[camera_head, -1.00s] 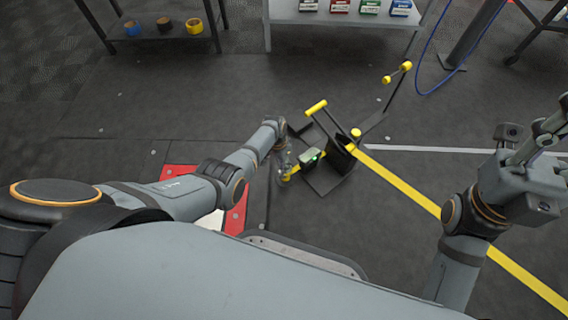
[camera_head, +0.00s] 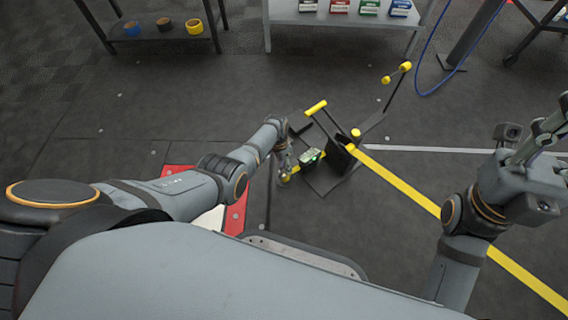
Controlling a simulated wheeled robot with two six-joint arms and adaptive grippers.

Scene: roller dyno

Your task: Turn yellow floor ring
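A small yellow piece (camera_head: 286,178), which I take for the yellow floor ring, shows low at the tip of my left gripper (camera_head: 286,168). The gripper hides most of it, and its full shape is not clear. My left gripper points down at the floor and is at or touching the yellow piece. Its fingers are too small and overlapped to tell open from shut. My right gripper (camera_head: 548,140) is raised at the right edge, far from the yellow piece, with nothing seen in it. Its finger gap is unclear.
A green-lit box (camera_head: 311,157) sits just right of my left gripper. Beside it stands a black stand with a yellow handle (camera_head: 316,107). A yellow floor stripe (camera_head: 400,186) runs to the lower right. A shelf with tape rolls (camera_head: 164,24) and a white bench (camera_head: 335,17) stand behind.

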